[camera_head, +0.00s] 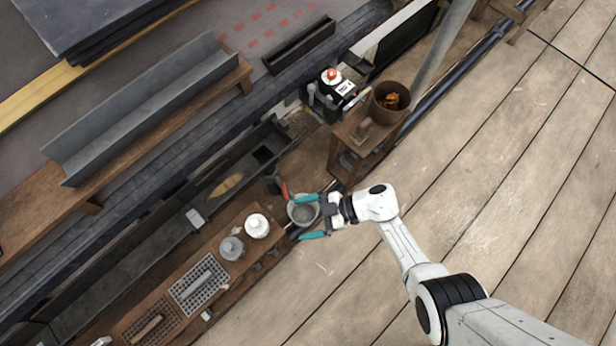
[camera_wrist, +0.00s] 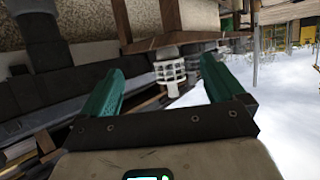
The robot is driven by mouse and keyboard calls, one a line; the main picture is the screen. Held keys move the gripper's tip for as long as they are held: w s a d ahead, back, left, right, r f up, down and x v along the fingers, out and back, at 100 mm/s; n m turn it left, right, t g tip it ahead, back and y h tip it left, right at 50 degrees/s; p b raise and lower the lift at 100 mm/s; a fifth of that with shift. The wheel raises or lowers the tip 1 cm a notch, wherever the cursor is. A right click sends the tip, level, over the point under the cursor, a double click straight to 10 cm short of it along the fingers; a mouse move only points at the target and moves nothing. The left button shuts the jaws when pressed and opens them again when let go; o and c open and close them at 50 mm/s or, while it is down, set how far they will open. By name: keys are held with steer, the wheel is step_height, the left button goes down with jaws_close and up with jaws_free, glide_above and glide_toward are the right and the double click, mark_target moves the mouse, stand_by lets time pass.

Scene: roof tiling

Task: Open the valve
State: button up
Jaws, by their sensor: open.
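My gripper (camera_head: 298,218) is open, with its two teal fingers spread and nothing held between them. In the head view it is at the end of the workbench, with a round grey pot (camera_head: 303,212) close to or under the fingers. A small red handle (camera_head: 285,190) is just beyond the upper fingertip; I cannot tell whether it is the valve's. In the wrist view the open gripper (camera_wrist: 161,68) faces a white slotted fitting (camera_wrist: 170,72) under a brown wooden edge. It is apart from the fingers. No valve can be clearly made out.
The wooden bench (camera_head: 258,212) holds white and grey containers and a perforated tray (camera_head: 199,283). A small wooden stand (camera_head: 345,150) carries a brown bucket (camera_head: 391,102). A dark gutter trough (camera_head: 130,245) runs alongside. The plank floor (camera_head: 500,180) at right is clear.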

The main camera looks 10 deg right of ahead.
steer(key=shift+s+r, duration=0.2)
steer(key=shift+s, duration=0.15)
